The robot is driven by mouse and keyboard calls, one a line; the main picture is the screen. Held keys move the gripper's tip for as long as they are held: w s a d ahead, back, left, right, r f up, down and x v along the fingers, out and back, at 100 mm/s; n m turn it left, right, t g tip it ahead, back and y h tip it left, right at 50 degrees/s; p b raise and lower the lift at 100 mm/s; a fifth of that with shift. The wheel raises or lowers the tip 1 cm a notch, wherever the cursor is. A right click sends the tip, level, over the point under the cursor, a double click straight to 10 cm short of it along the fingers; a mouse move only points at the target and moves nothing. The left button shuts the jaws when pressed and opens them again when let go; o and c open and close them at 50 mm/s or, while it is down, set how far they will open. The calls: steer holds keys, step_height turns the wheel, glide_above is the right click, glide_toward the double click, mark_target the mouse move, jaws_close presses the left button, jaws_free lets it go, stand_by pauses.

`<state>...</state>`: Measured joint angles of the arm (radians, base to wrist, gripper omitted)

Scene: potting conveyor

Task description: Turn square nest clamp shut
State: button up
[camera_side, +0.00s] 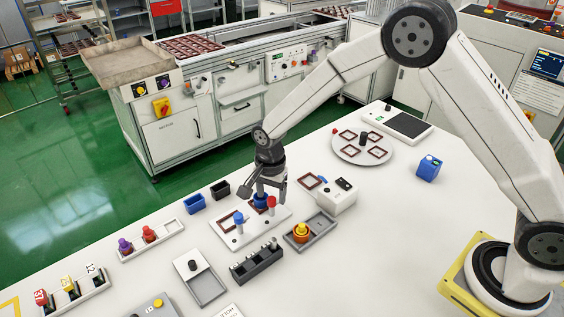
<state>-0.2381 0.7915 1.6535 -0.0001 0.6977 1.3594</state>
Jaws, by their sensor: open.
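A white fixture plate (256,229) lies on the table below my gripper. A brown square frame sits at its back, mostly hidden by my gripper and a dark blue round part (261,203) on top of it. A red-topped clamp handle (271,203) stands upright at the right of this nest. A blue-topped handle (238,222) stands farther left on the plate. My gripper (262,190) points down over the dark blue part, its fingers spread to either side. I cannot tell whether a finger touches the red handle.
A grey tray with a yellow-and-red knob (301,231) lies right of the plate, a dark slotted block (257,262) in front. Blue (194,203) and black (220,189) bins stand behind left. A white box (338,197) and a round plate of square frames (346,155) lie right.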

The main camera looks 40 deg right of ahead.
steer(key=shift+f, duration=0.7)
steer(key=shift+c, duration=0.2)
jaws_close()
